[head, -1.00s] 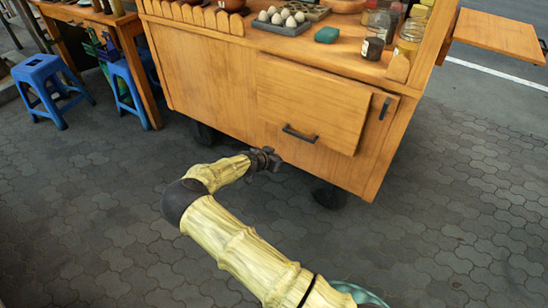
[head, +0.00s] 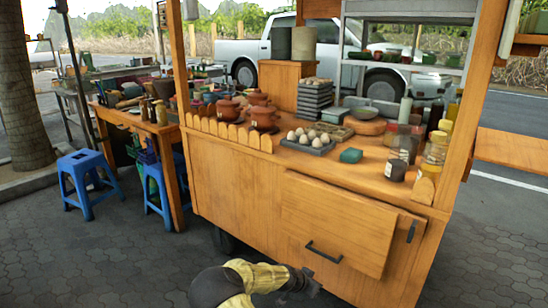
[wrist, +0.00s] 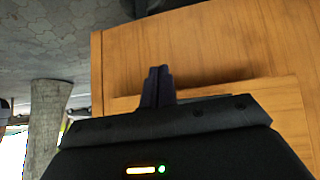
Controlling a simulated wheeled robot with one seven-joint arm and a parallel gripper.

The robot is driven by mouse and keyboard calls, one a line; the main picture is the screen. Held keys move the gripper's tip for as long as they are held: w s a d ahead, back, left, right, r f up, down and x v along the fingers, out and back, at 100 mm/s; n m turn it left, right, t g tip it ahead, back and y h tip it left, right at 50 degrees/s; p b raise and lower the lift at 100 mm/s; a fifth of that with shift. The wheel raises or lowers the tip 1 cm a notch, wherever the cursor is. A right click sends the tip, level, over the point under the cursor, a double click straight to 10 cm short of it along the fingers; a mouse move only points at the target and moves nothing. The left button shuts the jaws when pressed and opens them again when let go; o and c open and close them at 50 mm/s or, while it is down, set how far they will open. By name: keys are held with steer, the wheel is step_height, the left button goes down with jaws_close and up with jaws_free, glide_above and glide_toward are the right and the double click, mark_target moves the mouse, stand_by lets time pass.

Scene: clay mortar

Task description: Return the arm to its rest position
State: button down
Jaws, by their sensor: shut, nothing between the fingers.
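My gripper (head: 304,282) is low in front of the wooden food cart (head: 240,200), near the left end of the drawer handle in the head view. In the wrist view my gripper (wrist: 158,72) has its dark fingers together with nothing between them. The cart's wooden front (wrist: 200,45) lies beyond the fingers there. The head view does not show clearly whether the gripper touches the cart. My yellow and black arm shows only in part at the bottom of the head view.
The cart's drawer front (head: 335,220) has a dark handle (head: 323,252). Clay pots (head: 263,115), a tray of eggs (head: 308,142) and jars (head: 435,150) stand on top. Blue stools (head: 86,180) stand at left beside a wooden table (head: 125,117). Paving at lower left is clear.

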steer(key=s+d+r+n+g+y, duration=0.1)
steer(key=s+r+n+y, duration=0.15)
steer(key=s+r, duration=0.6)
steer(key=s+r+n+g+y, duration=0.1)
steer(key=s+r+n+y, duration=0.3)
steer(key=s, duration=0.8)
steer(key=s+d+r+n+g, duration=0.1)
steer(key=s+r+n, duration=0.1)
steer(key=s+r, duration=0.7)
step_height(320, 180, up, 33)
steer(key=p, duration=3.4)
steer(key=shift+s+f+p, duration=0.15)
steer(key=shift+s+p, duration=0.15)
steer(key=shift+s, duration=0.15)
